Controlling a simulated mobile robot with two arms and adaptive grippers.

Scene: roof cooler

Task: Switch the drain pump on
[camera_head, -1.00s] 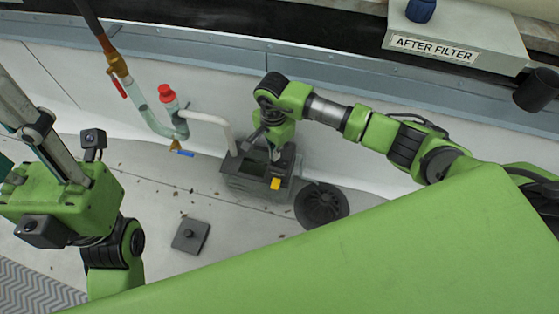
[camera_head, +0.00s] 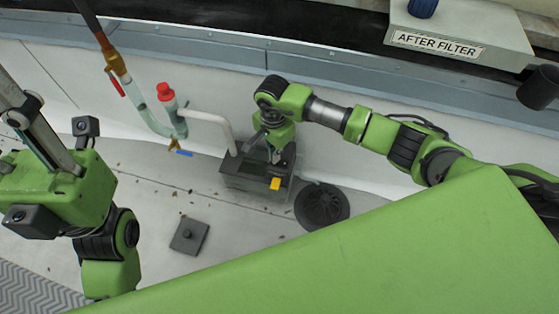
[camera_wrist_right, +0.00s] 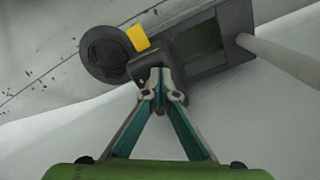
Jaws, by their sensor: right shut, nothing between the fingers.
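The drain pump is a dark box with a clear tank (camera_head: 240,180), standing on the pale floor at the wall. A yellow block (camera_head: 276,183) sits on its front right side. In the right wrist view the pump (camera_wrist_right: 200,45) and the yellow block (camera_wrist_right: 138,38) lie just beyond the fingertips. My right gripper (camera_head: 276,156) points down at the pump's right end. In the wrist view its fingers (camera_wrist_right: 162,80) are shut and empty, close to the pump's dark edge; whether they touch it I cannot tell. My left arm is at the left; its fingers do not show.
A round black cover (camera_head: 321,206) lies right of the pump. A pale pipe (camera_head: 212,118) rises from it to the clear tubing with a red cap (camera_head: 165,91) and a blue-handled valve (camera_head: 181,152). A dark square plate (camera_head: 189,235) lies on the floor among debris.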

